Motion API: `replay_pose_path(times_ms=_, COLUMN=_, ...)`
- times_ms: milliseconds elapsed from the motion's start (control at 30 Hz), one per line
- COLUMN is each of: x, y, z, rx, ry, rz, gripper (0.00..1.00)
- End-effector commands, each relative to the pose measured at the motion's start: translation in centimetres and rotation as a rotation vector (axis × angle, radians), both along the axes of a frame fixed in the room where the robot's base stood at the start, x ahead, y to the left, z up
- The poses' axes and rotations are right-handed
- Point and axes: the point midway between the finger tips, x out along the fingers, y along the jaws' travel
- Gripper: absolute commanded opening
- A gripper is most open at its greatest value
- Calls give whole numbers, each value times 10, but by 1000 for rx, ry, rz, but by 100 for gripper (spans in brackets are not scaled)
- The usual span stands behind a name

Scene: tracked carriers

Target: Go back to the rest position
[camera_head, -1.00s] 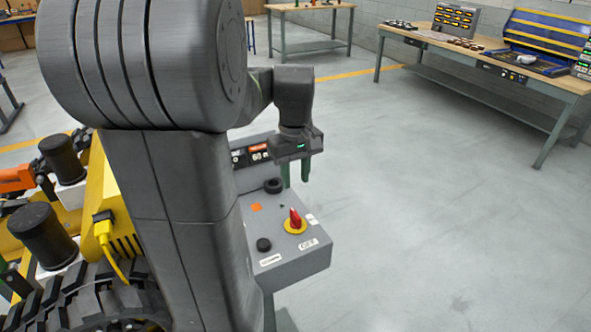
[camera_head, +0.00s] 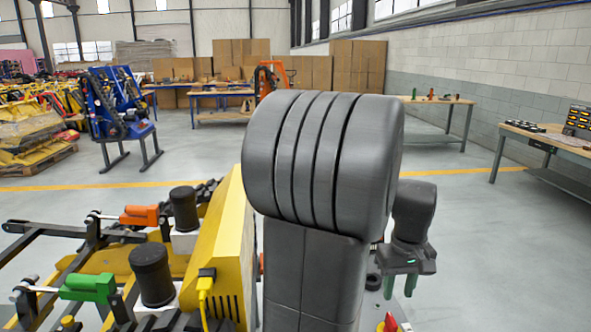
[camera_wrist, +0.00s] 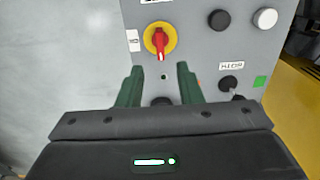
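My gripper (camera_head: 400,284) hangs fingers-down at the right of my arm in the head view. It also shows in the wrist view (camera_wrist: 160,84), where its two green fingers stand apart with nothing between them. The grey control panel (camera_wrist: 192,42) lies beyond the fingertips. On it is a red rotary switch (camera_wrist: 160,41) on a yellow disc, above the gap between the fingers in the picture. The red switch also shows at the bottom edge of the head view (camera_head: 390,323). Most of the panel is hidden there by my arm and the frame edge.
A yellow tracked carrier (camera_head: 222,253) with black cylinders and green and orange parts stands at the left. A blue machine (camera_head: 112,105) stands farther back. Workbenches (camera_head: 440,137) line the right wall. Open grey floor lies between.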

Motion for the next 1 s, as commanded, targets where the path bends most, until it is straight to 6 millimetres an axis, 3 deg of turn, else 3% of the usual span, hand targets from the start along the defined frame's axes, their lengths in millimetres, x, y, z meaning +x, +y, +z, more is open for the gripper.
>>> replay_pose_path(times_ms=300, x=-1, y=0, z=-64, rx=3, ry=5, rz=0, gripper=33)
replay_pose_path(times_ms=500, x=-1, y=0, z=-91, rx=3, ry=4, rz=0, gripper=33)
replay_pose_path(times_ms=700, x=-1, y=0, z=-101, rx=1, ry=2, rz=0, gripper=33)
replay_pose_path(times_ms=1000, x=0, y=0, z=-100, rx=1, ry=1, rz=-4, gripper=33)
